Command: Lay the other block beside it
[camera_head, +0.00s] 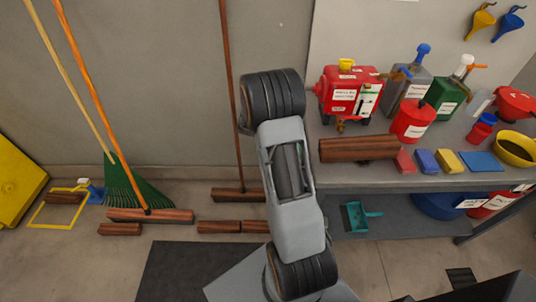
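One wooden block (65,197) lies on the floor inside a yellow square outline (42,217) at the far left. Another short wooden block (119,229) lies on the floor below the broom head. Two more wooden pieces, a left one (219,226) and a right one (256,226), lie end to end left of my arm. A larger brown wooden block (358,148) lies along the bench's front edge. My arm rises through the middle of the view. My gripper does not show, so what it holds cannot be seen.
A broom (150,215) and green rake (135,190) lean at the wall; another broom head (235,195) stands near my arm. The bench (345,177) carries a red pump (350,95), cans and sponges. A dark mat (180,270) lies in front. Bare floor shows at lower left.

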